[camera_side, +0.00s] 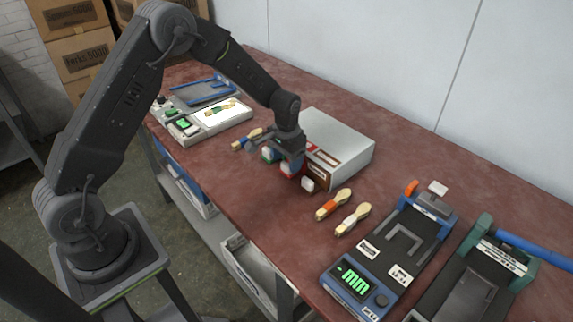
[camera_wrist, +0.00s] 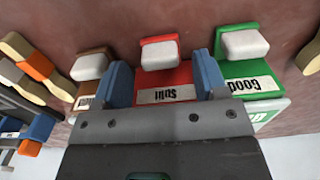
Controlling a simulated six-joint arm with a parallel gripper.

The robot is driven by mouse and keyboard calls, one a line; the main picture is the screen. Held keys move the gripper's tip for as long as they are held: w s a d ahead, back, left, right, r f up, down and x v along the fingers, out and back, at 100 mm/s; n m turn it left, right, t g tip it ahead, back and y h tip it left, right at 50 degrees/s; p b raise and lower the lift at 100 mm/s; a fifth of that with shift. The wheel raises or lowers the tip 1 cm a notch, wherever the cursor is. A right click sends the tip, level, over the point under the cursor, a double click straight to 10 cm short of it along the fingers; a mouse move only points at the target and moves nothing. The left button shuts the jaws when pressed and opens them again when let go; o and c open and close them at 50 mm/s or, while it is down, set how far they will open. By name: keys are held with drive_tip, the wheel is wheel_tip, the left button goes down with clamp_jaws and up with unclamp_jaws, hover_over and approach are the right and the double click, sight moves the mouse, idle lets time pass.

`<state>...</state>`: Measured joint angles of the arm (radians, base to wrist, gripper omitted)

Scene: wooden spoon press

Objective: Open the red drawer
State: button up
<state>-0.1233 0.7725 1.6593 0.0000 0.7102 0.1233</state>
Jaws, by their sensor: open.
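The red drawer (camera_wrist: 165,75) has a white knob (camera_wrist: 162,54) and a white label, and sits between a brown drawer (camera_wrist: 92,78) and a green drawer (camera_wrist: 240,68). All belong to a pale grey box (camera_side: 340,137) on the table. My gripper (camera_wrist: 163,82) is open, its two blue fingers on either side of the red drawer's front, with the white knob ahead of and between the tips. Whether the fingers touch it I cannot tell. In the side view my gripper (camera_side: 287,158) partly hides the red drawer (camera_side: 287,171).
Wooden spoons with orange (camera_side: 331,205) and white (camera_side: 353,218) bands lie right of the box; a blue-banded spoon (camera_side: 246,139) lies left.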

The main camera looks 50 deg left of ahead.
drive_tip(key=shift+f, duration=1.15)
drive_tip(key=shift+c, duration=0.5)
